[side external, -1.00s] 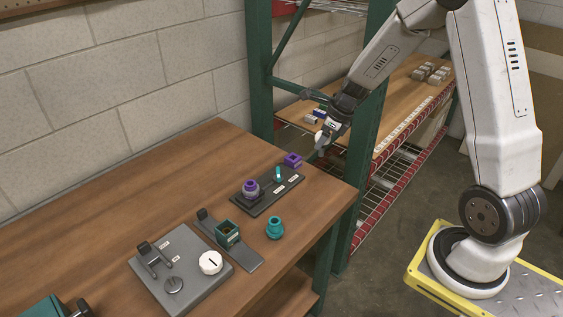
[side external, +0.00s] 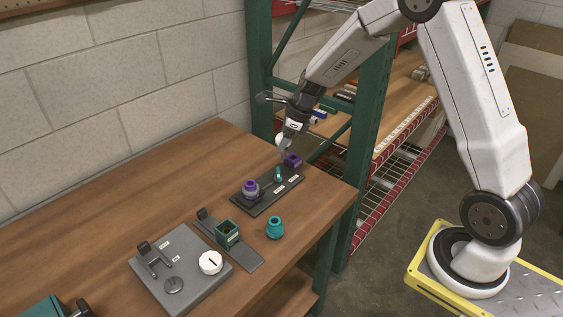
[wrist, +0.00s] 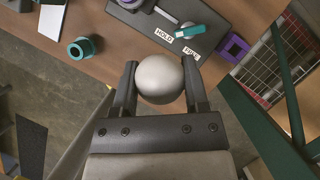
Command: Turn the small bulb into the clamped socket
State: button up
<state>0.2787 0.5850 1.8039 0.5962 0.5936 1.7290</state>
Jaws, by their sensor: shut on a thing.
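My gripper (wrist: 160,66) is shut on a pale, round bulb (wrist: 160,82), with one finger on each side in the wrist view. The bulb's lower end is hidden. In the side external view my gripper (side external: 285,146) is above the far end of a dark plate (side external: 268,199). The wrist view shows the lever (wrist: 188,32) between HOLD and FREE labels. I cannot tell which one it points to.
A loose teal ring-shaped part (side external: 275,228) stands on the wooden table (side external: 130,180). A teal square box (side external: 228,232) is on a grey strip, beside a grey board with a white knob (side external: 210,262). A green shelf post (side external: 260,90) rises behind the plate.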

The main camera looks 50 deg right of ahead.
jog(key=w+a+n, duration=0.2)
jog(key=w+a, duration=0.2)
jog(key=a, duration=0.5)
jog(key=shift+w+n+g+y, duration=0.2)
jog(key=shift+n+g+y, duration=0.2)
send_over(245, 184)
jog(key=d, duration=0.1)
jog(key=shift+s+d+f, duration=0.1)
jog(key=shift+s+f, duration=0.1)
jog(key=shift+f, duration=1)
jog(key=shift+s+d+f, duration=0.1)
jog(key=shift+s+f, duration=0.1)
jog(key=shift+f, duration=1)
jog(key=shift+f, duration=0.1)
jog(key=shift+f, duration=1.15)
jog(key=shift+f, duration=0.65)
dwell(0.4)
